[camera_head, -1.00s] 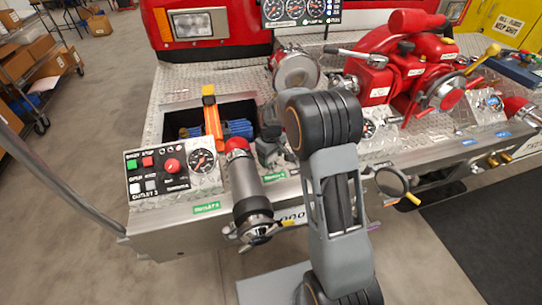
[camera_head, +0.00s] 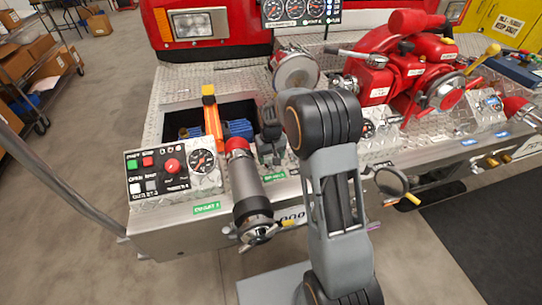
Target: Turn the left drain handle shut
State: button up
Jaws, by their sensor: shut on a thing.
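My gripper (camera_head: 270,156) points down at the bumper deck, just right of the open hose well and above a green label (camera_head: 275,177). Its jaws are shut on the left drain handle, which is small and mostly hidden by the jaws. How far the handle is turned cannot be made out. My arm's dark elbow and grey link stand in front, to the right of the gripper, and cover part of the deck.
A hose nozzle (camera_head: 249,190) with a red collar lies close to the gripper's left. The hose well (camera_head: 180,103) and a control panel (camera_head: 158,174) are farther left. A large silver cap (camera_head: 295,72) stands behind. Red pump (camera_head: 400,75) fills the right.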

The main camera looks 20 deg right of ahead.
aim_at(271, 156)
jog(key=shift+m, duration=0.7)
jog(key=o, duration=0.9)
jog(key=shift+o, duration=0.2)
jog(key=shift+r, duration=0.1)
notch_tip(271, 156, up, 14)
jog(key=shift+p, duration=0.4)
jog(key=shift+w, duration=0.1)
jog(key=s+r+t+p, duration=0.1)
jog(key=s+r+p, duration=0.1)
jog(key=s, duration=0.9)
jog(key=s+r+t+p, duration=0.2)
jog(key=s+r+p, duration=0.1)
jog(key=s, duration=0.9)
jog(key=shift+s+r+t, duration=0.15)
jog(key=shift+r+t, duration=0.15)
jog(key=shift+r, duration=0.25)
